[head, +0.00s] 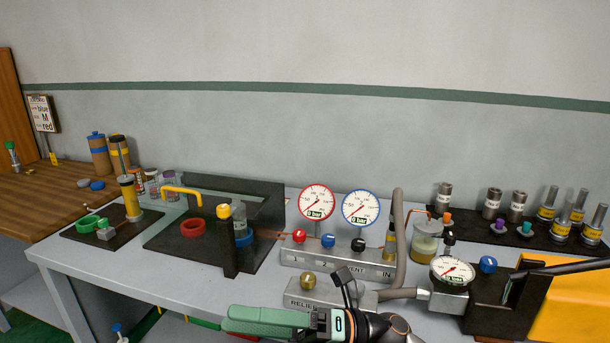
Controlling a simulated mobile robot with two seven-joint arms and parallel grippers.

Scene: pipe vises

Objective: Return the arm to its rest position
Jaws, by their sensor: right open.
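My right gripper (240,321) is low in the middle of the head view, in front of the bench edge. Its green fingers point left, and its dark wrist is to their right. It is open, and I see nothing between the fingers. It appears apart from the bench things behind it. My left gripper is not in view.
The grey bench (120,262) carries a manifold (335,264) with two dial gauges (316,202) (361,207), a relief block (318,300) and a third gauge (452,270). Metal fittings (491,203) line the back right.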

